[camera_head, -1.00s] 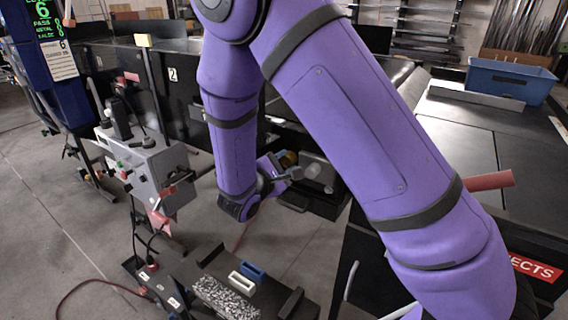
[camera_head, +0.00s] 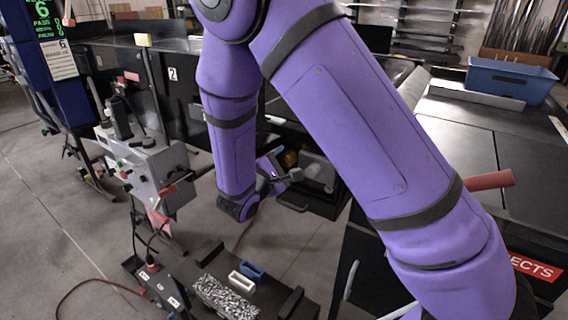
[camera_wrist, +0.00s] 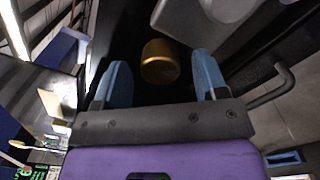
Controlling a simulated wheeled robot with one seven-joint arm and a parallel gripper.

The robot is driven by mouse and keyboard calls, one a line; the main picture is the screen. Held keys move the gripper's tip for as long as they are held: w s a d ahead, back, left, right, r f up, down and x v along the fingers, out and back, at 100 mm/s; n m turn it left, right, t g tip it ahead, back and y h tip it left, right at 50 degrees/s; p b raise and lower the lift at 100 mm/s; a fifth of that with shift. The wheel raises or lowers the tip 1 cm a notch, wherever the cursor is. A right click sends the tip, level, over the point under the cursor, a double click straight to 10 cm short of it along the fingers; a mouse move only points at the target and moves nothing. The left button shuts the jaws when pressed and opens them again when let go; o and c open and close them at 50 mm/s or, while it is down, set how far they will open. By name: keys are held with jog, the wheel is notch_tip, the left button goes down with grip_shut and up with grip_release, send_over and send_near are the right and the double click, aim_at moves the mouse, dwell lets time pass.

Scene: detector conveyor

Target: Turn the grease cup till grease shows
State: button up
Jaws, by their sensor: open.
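The grease cup is a brass-coloured knob (camera_wrist: 160,62), seen in the wrist view against a dark recess. My gripper (camera_wrist: 162,78) is open, with one blue finger on each side of the cup's line. Dark gaps show between both fingers and the cup, so nothing is gripped. How far the fingertips reach along the cup is hard to tell. In the head view the cup (camera_head: 289,159) shows small beside my gripper (camera_head: 281,166), low on the dark conveyor side. No grease is visible on it.
A pale rounded housing (camera_wrist: 195,20) and a dark bar handle (camera_wrist: 272,88) lie close right of the cup. In the head view, a grey control box (camera_head: 152,172) stands left and a black tool cart (camera_head: 190,268) stands in front. Open floor lies between.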

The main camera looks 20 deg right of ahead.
jog(key=v, duration=1)
jog(key=shift+s+a, duration=0.15)
jog(key=shift+a, duration=0.1)
jog(key=s+d+r+m+g+y, duration=0.5)
jog(key=s+d+r+m+g, duration=0.55)
jog(key=d, duration=0.45)
jog(key=s+r+m+t+y, duration=0.4)
jog(key=s+r+t+y, duration=0.1)
jog(key=s+r+y, duration=0.4)
jog(key=s+r, duration=0.2)
jog(key=s, duration=0.1)
jog(key=shift+d+y, duration=0.25)
jog(key=shift+y, duration=0.05)
jog(key=shift+m, duration=0.25)
